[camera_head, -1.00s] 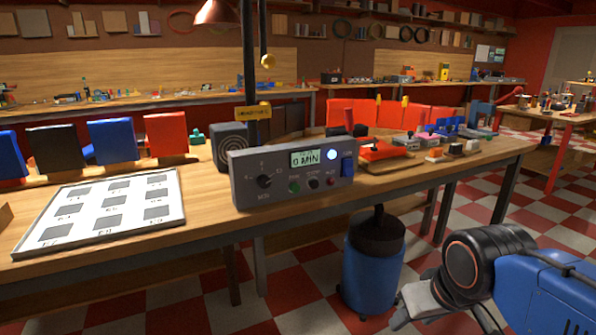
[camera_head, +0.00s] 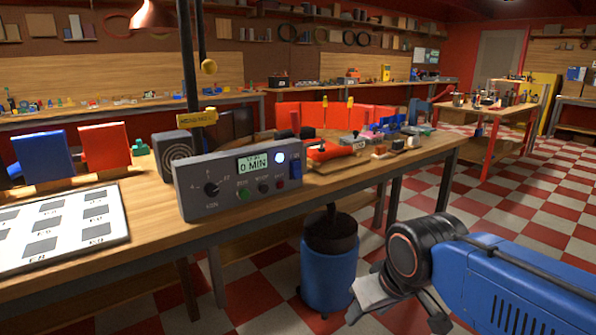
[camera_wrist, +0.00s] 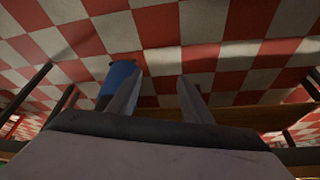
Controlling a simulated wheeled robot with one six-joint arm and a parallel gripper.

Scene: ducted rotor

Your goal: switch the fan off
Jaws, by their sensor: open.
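A grey control box (camera_head: 240,180) stands near the front edge of the wooden bench. Its display (camera_head: 252,165) reads "0 MIN", with a lit round lamp (camera_head: 280,157) beside it. It has a dark knob (camera_head: 212,188), a green button (camera_head: 243,194), a dark button, a red button and a blue switch (camera_head: 295,167) at its right end. A dark speaker-like box with a round grille (camera_head: 176,160) stands behind it; I cannot tell whether it is the fan. My gripper (camera_head: 398,312) is low at the right, apart from the bench. In the wrist view my gripper (camera_wrist: 160,92) is open and empty.
A blue bin with a black lid (camera_head: 328,275) stands on the checkered floor before the bench; it also shows in the wrist view (camera_wrist: 117,80). A white board with grey squares (camera_head: 60,232) lies at left. A dark pole (camera_head: 188,75) rises behind the control box.

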